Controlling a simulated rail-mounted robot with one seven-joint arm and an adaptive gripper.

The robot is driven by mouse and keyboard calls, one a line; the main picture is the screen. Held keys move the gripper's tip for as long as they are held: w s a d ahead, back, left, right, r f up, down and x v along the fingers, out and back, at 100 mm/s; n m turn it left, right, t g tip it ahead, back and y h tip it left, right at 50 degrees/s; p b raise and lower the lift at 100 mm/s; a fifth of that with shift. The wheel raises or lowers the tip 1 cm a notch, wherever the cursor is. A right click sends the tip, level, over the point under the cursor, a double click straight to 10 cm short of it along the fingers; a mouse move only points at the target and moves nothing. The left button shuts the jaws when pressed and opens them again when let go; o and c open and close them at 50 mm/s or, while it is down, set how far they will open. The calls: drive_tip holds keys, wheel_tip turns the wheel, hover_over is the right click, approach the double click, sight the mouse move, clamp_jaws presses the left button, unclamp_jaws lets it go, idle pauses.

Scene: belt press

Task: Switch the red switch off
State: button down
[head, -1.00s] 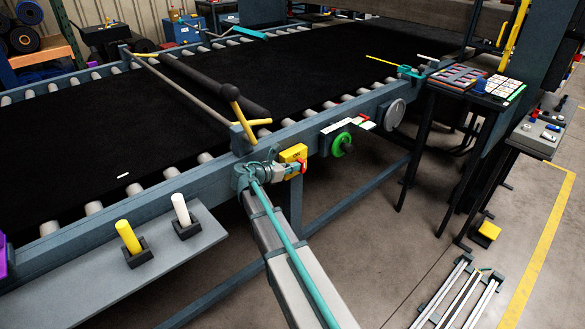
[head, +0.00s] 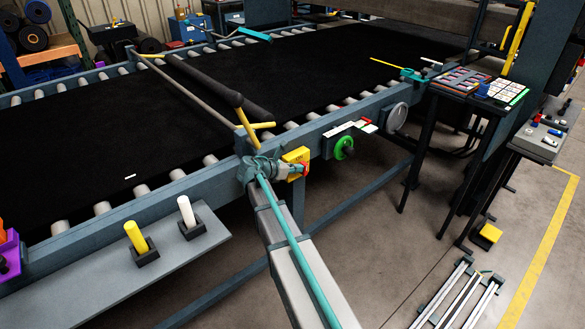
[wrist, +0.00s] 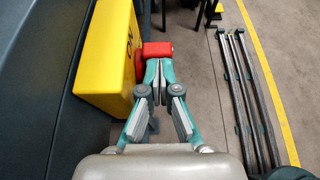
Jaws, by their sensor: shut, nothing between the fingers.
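The red switch (head: 306,169) sticks out from the side of a yellow box (head: 296,155) on the front rail of the conveyor. In the wrist view the red switch (wrist: 157,50) has a block-like handle pointing right, away from the yellow box (wrist: 105,55), which bears dark lettering. My gripper (wrist: 158,73) is shut and empty. Its fingertips are right at the near side of the red handle; I cannot tell whether they touch. In the head view my gripper (head: 293,172) is beside the switch and partly covers it.
A green handwheel (head: 344,147) and a grey disc (head: 396,117) are on the rail to the right. A shelf (head: 85,268) with a yellow peg (head: 136,237) and a white peg (head: 187,212) is at the left. Open floor lies right of my gripper.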

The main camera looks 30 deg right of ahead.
drive_tip(key=shift+w+d+r+p, duration=0.1)
drive_tip(key=shift+d+r+p, duration=0.35)
drive_tip(key=shift+p, duration=0.3)
drive_tip(key=shift+w+d+r+p, duration=0.1)
drive_tip(key=shift+d+r+p, duration=0.2)
drive_tip(key=shift+p, duration=0.1)
drive_tip(key=shift+d, duration=0.2)
idle(0.3)
idle(0.3)
drive_tip(key=v, duration=1.2)
drive_tip(key=shift+w, duration=0.1)
